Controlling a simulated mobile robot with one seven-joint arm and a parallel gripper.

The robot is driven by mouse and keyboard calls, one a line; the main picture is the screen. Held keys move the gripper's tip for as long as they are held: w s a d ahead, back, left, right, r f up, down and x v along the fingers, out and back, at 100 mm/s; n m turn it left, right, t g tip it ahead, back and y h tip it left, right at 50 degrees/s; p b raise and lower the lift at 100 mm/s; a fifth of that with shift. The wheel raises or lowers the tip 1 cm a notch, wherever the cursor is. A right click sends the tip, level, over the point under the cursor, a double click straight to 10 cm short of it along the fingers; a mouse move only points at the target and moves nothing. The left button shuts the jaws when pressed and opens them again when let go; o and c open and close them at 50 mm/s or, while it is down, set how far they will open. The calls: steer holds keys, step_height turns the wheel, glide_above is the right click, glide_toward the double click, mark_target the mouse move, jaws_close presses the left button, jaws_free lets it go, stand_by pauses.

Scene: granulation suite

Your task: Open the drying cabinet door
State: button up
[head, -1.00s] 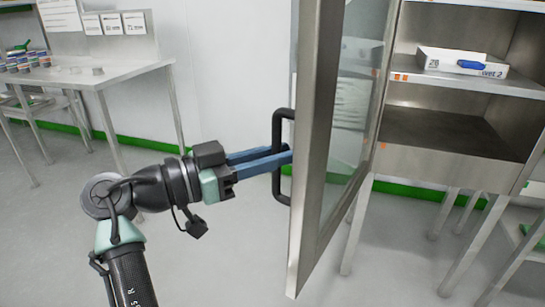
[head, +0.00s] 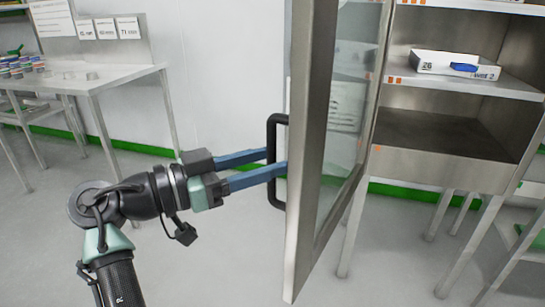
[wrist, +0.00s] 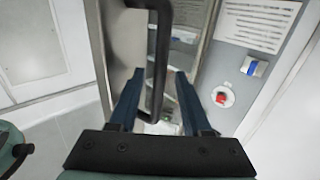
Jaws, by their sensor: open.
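The drying cabinet door (head: 312,150) stands swung wide open, its glass pane facing the cabinet on the right. Its black bar handle (head: 271,160) is on the door's outer face, on the left. My gripper (head: 277,161) is open, its two blue fingers spread and reaching to the handle from the left. In the wrist view the handle (wrist: 160,60) runs down between the parted fingers (wrist: 155,88). I cannot tell whether either finger touches it. The cabinet (head: 450,115) shows open shelves inside.
A metal table (head: 110,76) with several small containers stands at the left. The wrist view shows a panel with a red button (wrist: 221,98). Floor between table and door is clear.

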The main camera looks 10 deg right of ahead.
steer(key=p+v, duration=0.2)
steer(key=v, duration=1)
steer(key=shift+d, duration=0.15)
steer(key=w+d+r+n+t+y, duration=0.3)
steer(key=w+d+n+t+y, duration=0.1)
steer(key=w+n+t+y, duration=0.25)
step_height(320, 180, up, 7)
steer(key=n+t+y, duration=0.2)
steer(key=t+y, duration=0.2)
steer(key=t, duration=0.1)
steer(key=s+d+r+n+t+y+p, duration=0.1)
steer(key=s+r+n+t+y, duration=0.75)
steer(key=s+r, duration=1.1)
step_height(320, 180, up, 36)
steer(key=w+m+t+h+p, duration=0.1)
steer(key=m+h+p, duration=0.1)
steer(key=p, duration=3.4)
steer(key=shift+w+f+m+t, duration=0.15)
steer(key=shift+w+m+t, duration=0.15)
steer(key=shift+m, duration=0.1)
